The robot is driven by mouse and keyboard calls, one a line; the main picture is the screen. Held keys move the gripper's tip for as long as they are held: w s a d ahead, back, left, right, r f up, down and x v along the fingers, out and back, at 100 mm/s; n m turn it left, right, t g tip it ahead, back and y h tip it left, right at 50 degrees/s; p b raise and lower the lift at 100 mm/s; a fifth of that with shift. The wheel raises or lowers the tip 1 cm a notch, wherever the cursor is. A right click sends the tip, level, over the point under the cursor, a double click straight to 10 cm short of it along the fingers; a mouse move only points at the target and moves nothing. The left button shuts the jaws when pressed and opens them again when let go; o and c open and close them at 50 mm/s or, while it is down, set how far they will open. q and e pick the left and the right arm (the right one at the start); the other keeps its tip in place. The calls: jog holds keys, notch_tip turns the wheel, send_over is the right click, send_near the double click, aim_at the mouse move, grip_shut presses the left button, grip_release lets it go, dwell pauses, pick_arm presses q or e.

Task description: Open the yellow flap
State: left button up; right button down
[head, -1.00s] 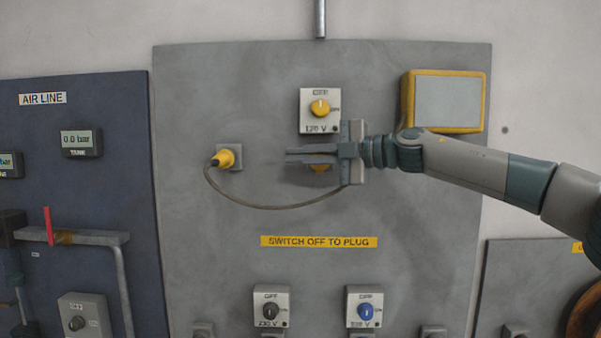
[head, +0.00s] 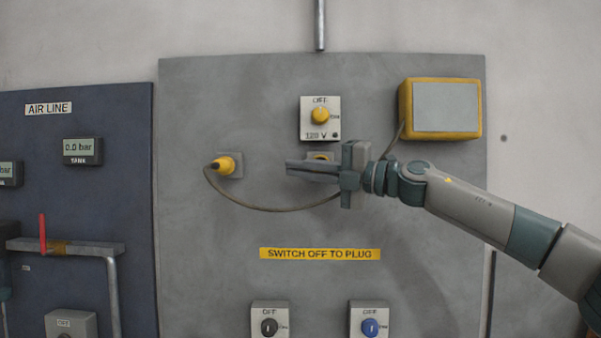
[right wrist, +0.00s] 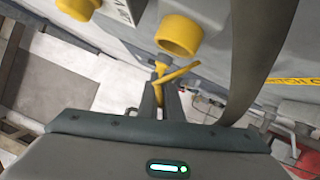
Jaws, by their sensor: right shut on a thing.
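The yellow flap (right wrist: 179,73) shows in the right wrist view as a thin yellow piece at my right fingertips. The yellow socket ring (right wrist: 180,36) is just beyond it, with its round mouth in view. In the head view the socket (head: 319,156) sits on the grey panel under the yellow switch, and my fingers partly cover it. My right gripper (head: 288,168) is in front of the socket, fingers pointing left. It also shows in the right wrist view (right wrist: 162,82), shut on the flap. The flap stands away from the socket mouth at an angle. My left gripper is out of view.
A yellow switch (head: 320,115) marked OFF is just above. A yellow plug (head: 224,165) sits at left, its cable (head: 265,209) looping behind my gripper to a yellow-framed box (head: 441,108). Two more switches, black-knobbed (head: 269,327) and blue-knobbed (head: 369,327), are below.

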jog(key=c, duration=1.9)
grip_release()
jog(key=shift+c, duration=0.2)
